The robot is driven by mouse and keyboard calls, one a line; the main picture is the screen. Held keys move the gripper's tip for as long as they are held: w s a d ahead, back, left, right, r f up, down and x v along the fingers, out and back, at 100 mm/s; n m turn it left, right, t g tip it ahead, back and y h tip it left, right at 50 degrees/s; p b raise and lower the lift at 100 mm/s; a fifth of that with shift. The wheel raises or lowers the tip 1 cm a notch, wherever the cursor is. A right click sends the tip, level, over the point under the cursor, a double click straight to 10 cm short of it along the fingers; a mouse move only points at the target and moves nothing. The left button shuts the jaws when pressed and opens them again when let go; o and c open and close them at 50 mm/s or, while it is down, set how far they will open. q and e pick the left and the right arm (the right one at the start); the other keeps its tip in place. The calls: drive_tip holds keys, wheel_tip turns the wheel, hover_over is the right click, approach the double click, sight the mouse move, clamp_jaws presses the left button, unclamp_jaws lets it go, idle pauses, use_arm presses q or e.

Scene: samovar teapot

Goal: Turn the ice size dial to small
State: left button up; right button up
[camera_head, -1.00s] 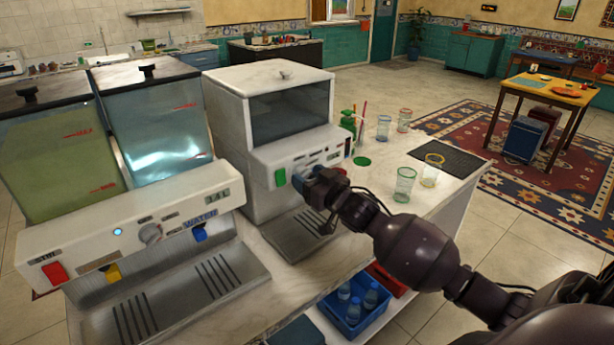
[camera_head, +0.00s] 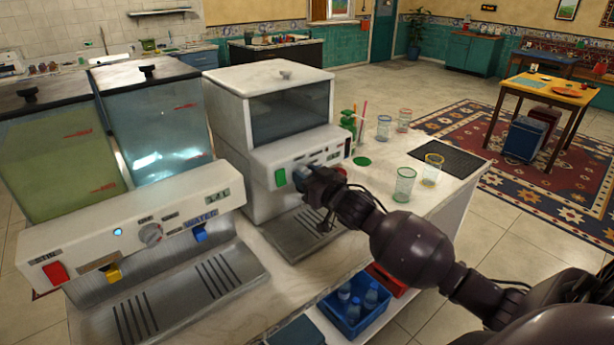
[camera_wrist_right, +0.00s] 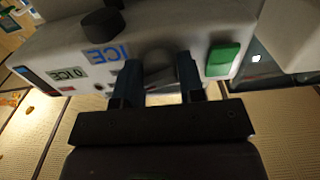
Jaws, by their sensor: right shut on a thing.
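The white ice machine (camera_head: 265,90) stands on the counter in the middle of the head view, with a dark window and a front panel. My right gripper (camera_head: 303,178) is at that panel, just right of the green button (camera_head: 280,178). In the right wrist view the panel appears upside down. The two fingers of my right gripper (camera_wrist_right: 158,83) are shut on a grey round dial (camera_wrist_right: 160,60), between the blue ICE label (camera_wrist_right: 107,54) and the green button (camera_wrist_right: 222,59). The fingers hide part of the dial, and its setting cannot be read. My left gripper is not in view.
A two-tank drink dispenser (camera_head: 140,225) stands left of the ice machine. A black knob (camera_wrist_right: 103,22) sticks out near the dial. Several glasses, such as a green-rimmed one (camera_head: 404,184), and a dark mat (camera_head: 448,160) are on the counter at the right.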

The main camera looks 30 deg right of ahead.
drive_tip(key=n+p, duration=0.1)
drive_tip(key=n, duration=0.1)
drive_tip(key=shift+r+n+p, duration=0.1)
drive_tip(key=shift+n+p, duration=0.2)
drive_tip(key=shift+n, duration=0.1)
drive_tip(key=n+p, duration=0.1)
drive_tip(key=n, duration=0.2)
drive_tip(key=shift+n, duration=0.3)
drive_tip(key=n+p, duration=0.1)
drive_tip(key=n, duration=0.3)
drive_tip(key=shift+p, duration=0.35)
drive_tip(key=shift+n, duration=1.7)
drive_tip(key=shift+d, duration=0.1)
drive_tip(key=o, duration=0.9)
